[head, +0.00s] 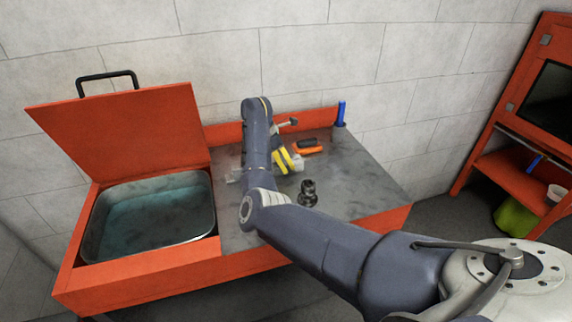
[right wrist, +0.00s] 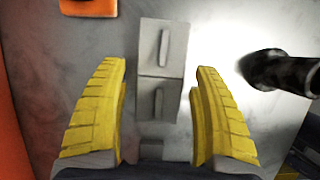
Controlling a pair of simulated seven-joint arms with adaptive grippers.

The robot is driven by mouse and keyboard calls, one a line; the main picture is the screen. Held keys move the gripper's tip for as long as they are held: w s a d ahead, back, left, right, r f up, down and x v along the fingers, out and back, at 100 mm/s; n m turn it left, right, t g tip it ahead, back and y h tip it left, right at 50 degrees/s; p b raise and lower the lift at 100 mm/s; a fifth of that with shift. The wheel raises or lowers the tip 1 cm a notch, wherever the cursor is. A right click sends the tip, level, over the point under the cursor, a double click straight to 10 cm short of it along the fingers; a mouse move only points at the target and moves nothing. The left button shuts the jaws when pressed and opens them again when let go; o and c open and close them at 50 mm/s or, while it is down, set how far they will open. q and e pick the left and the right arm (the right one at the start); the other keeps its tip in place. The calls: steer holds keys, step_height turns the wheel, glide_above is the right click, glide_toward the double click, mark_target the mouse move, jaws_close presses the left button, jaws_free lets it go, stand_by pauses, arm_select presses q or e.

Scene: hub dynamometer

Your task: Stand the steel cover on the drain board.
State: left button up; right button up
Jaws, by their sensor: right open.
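My right gripper (head: 290,161) reaches down over the grey drain board (head: 365,182), with its yellow fingers apart. In the right wrist view the gripper (right wrist: 161,88) is open. A pale grey metal piece (right wrist: 161,52) with two square faces, each with a narrow raised or slotted strip, shows between and beyond the fingers. It may be the steel cover; I cannot tell for sure. No finger visibly touches it. In the head view a pale grey part (head: 299,165) shows beside the fingers, partly hidden. My left gripper is not in view.
A dark round metal part (head: 308,193) stands near the board's front; an orange-and-black item (head: 307,147) lies behind. A blue upright item (head: 341,114) is at the back corner. Left is a liquid-filled basin (head: 150,216) with its orange lid (head: 125,130) raised. The board's right side is clear.

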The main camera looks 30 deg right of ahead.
steer(key=v, duration=1)
steer(key=shift+r, duration=0.1)
stand_by(1.1)
